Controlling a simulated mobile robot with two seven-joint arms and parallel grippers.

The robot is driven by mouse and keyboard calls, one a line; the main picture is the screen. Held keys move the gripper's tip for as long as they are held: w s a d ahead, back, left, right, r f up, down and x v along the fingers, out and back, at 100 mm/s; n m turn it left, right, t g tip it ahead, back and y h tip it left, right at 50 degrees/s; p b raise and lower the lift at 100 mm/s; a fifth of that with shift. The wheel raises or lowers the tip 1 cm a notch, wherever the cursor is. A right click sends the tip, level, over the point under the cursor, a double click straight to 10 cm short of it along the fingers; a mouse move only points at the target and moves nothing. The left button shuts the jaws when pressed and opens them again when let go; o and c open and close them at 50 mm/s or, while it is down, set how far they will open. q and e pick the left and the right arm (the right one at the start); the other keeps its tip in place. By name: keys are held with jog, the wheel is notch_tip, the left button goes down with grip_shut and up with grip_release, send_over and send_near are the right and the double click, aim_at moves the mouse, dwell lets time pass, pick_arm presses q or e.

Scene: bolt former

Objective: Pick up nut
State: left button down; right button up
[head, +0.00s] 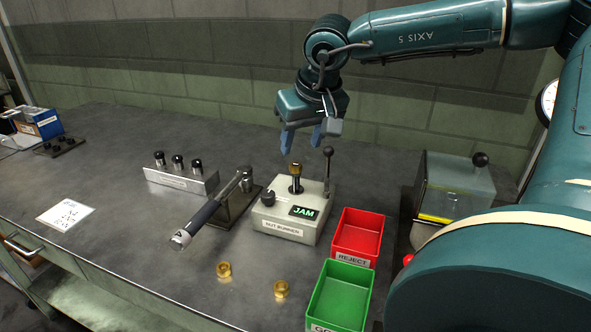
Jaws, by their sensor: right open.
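Two brass nuts lie on the grey bench near its front: one nut (224,269) and, to its right, another nut (281,289). A brass piece (295,169) sits on top of the dark spindle of the nut runner (285,222), whose display reads JAM. My right gripper (302,143) points down with its blue fingers apart and empty. In the picture it appears just above the brass piece; the exact gap is hard to judge. My left gripper is out of view.
A red REJECT bin (359,232) and a green bin (340,296) stand right of the nuts. A lever (327,165) rises at the runner's right. A black-handled tool (205,218) and a rack (181,178) stand left. A paper (66,213) lies on the bench.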

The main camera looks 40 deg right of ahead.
aim_at(296, 165)
jog(key=x, duration=0.5)
jog(key=shift+f, duration=0.45)
grip_shut()
